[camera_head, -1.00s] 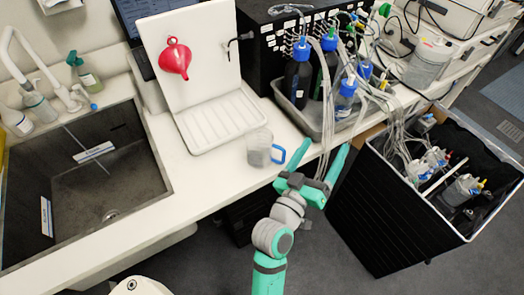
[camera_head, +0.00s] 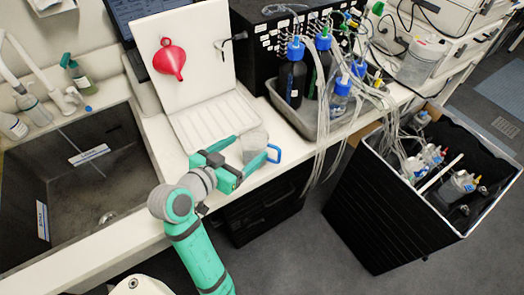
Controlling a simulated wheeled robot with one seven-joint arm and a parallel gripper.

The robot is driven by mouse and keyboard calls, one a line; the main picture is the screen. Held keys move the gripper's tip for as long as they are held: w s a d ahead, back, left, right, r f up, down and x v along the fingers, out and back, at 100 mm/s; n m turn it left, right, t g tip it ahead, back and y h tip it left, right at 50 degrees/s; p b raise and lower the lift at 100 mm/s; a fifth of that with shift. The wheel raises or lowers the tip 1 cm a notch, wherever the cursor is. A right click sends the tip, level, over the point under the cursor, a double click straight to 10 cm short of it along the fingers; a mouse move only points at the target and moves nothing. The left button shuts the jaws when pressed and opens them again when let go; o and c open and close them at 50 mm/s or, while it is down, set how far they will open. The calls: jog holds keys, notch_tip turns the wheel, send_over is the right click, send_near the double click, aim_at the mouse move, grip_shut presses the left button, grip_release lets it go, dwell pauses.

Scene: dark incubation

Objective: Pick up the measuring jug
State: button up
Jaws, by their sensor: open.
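The measuring jug (camera_head: 255,143) is a small clear grey vessel with a blue handle on its right side. It stands upright on the white bench, just right of the white drying rack. My gripper (camera_head: 248,151) is open, reaching in from the lower left. One finger points to the jug's left side, and the other passes in front of its lower part toward the handle. The fingers hide part of the jug's base. I cannot tell whether either finger touches it.
The white drying rack (camera_head: 187,68) with a red funnel (camera_head: 169,60) stands behind my gripper. A grey tray (camera_head: 313,131) of blue-capped bottles and hanging tubes is right of the jug. A sink (camera_head: 60,185) lies left. A black open bin (camera_head: 370,215) stands on the floor at right.

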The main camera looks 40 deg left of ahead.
aim_at(263, 139)
jog(key=shift+s+f, duration=0.1)
jog(key=shift+f, duration=0.4)
jog(key=shift+g, duration=0.3)
jog(key=x, duration=0.5)
jog(key=shift+d+f, duration=0.1)
jog(key=shift+f, duration=0.1)
jog(key=shift+a+x, duration=0.1)
jog(key=shift+x, duration=1.3)
jog(key=shift+a+x, duration=0.15)
jog(key=shift+x, duration=1.25)
jog(key=shift+s, duration=0.1)
jog(key=c, duration=1)
jog(key=shift+o, duration=0.2)
jog(key=shift+r, duration=0.1)
